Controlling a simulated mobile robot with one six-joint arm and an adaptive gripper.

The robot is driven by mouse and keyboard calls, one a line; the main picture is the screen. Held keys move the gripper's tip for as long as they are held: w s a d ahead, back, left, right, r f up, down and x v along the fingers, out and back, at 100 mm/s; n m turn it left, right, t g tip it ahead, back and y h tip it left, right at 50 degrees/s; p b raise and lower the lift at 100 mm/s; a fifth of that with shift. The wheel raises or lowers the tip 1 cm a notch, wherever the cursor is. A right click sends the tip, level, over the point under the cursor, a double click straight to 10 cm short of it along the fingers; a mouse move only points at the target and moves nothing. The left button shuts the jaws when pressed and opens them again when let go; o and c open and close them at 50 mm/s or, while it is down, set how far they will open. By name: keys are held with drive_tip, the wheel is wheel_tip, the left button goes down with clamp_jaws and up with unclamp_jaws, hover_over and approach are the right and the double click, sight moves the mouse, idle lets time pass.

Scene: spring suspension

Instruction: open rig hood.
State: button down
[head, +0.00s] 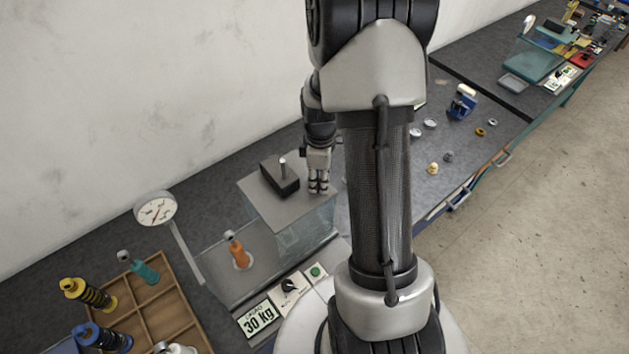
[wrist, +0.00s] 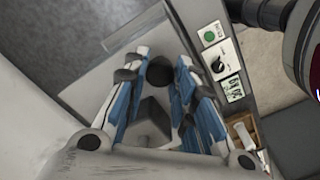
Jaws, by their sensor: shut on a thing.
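The test rig has a grey top plate (head: 262,205) carrying a dark block with a short metal pin (head: 280,178). A clear hood (head: 305,232) shows below and in front of this plate. My gripper (head: 318,188) points down at the plate's right end. In the wrist view its blue-sided fingers (wrist: 158,80) are around a small dark knob (wrist: 159,77), which looks like the hood's handle. The fingers hide most of the grip in the head view. An orange spring unit (head: 237,252) stands upright on the rig bed, left of the hood.
A control panel (head: 291,287) with a dial, green button and 30 kg display sits at the rig's front. A round gauge (head: 156,210) stands at left, behind a wooden tray (head: 150,305) with several shock absorbers. Small rings and a blue vise (head: 462,103) lie right.

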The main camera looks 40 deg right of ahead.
drive_tip(key=c, duration=1.3)
unclamp_jaws()
drive_tip(key=shift+r, duration=0.15)
wheel_tip(320, 180, up, 12)
drive_tip(key=s+a+f+m+t+b, duration=0.2)
drive_tip(key=s+a+m+b, duration=0.25)
drive_tip(key=a+b, duration=0.75)
drive_tip(key=s+a+f+m+t+b, duration=0.1)
drive_tip(key=s+a+f+m+b, duration=0.1)
drive_tip(key=s+b, duration=0.3)
drive_tip(key=s+a+f+m+t+b, duration=0.1)
drive_tip(key=s+a+f+m+b, duration=0.1)
drive_tip(key=s+a+f+b, duration=0.2)
drive_tip(key=shift+s+a+f+t+b, duration=0.3)
drive_tip(key=shift+s+a+f+b, duration=0.1)
drive_tip(key=shift+s+a, duration=0.45)
